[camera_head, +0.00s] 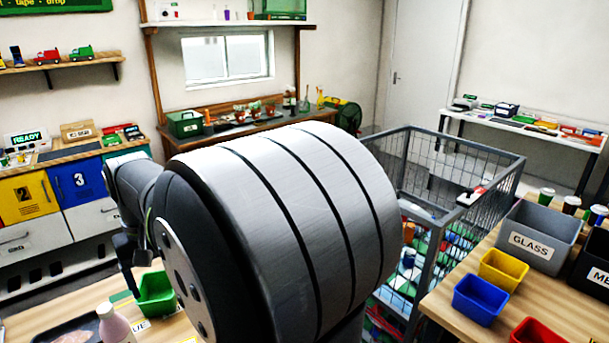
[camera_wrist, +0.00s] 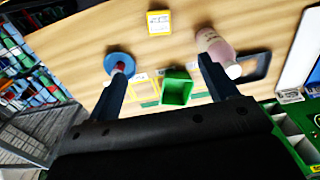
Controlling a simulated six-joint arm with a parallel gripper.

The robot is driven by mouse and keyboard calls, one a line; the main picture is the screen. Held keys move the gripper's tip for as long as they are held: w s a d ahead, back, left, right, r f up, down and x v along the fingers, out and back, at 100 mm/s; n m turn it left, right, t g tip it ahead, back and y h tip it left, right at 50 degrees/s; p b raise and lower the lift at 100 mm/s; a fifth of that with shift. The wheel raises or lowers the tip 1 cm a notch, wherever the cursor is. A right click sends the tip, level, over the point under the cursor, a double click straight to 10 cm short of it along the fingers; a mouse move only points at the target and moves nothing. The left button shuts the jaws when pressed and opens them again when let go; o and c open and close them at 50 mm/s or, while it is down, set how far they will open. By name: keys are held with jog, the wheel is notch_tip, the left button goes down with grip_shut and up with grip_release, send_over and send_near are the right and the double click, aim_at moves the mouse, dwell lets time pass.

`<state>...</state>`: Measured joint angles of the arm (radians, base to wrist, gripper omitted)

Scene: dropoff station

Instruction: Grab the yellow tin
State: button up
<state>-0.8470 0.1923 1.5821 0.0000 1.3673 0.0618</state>
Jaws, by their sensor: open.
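I cannot make out a sure yellow tin in either view. In the wrist view a small yellow-edged square with a white printed face (camera_wrist: 159,22) lies on the wood table beyond my fingers; I cannot tell whether it is a tin or a card. My gripper (camera_wrist: 162,68) is open, its two dark fingers wide apart with nothing held. A green bin (camera_wrist: 177,90) is seen between the fingers. A pink bottle (camera_wrist: 217,47) is by the right fingertip, and a blue disc (camera_wrist: 119,64) with a red item by the left. My arm hides much of the head view.
In the head view the green bin (camera_head: 156,294) and pink bottle (camera_head: 114,325) are at lower left. A wire cage cart (camera_head: 473,222) stands right of my arm. The right table holds a yellow bin (camera_head: 503,268), a blue bin (camera_head: 480,299), a red bin (camera_head: 535,332) and a grey GLASS bin (camera_head: 537,236).

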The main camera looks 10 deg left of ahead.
notch_tip(320, 180, down, 19)
jog(key=shift+f+m, duration=0.1)
jog(key=shift+m, duration=0.9)
jog(key=shift+w+d+f, duration=0.1)
jog(key=shift+f, duration=2.85)
jog(key=c, duration=1.1)
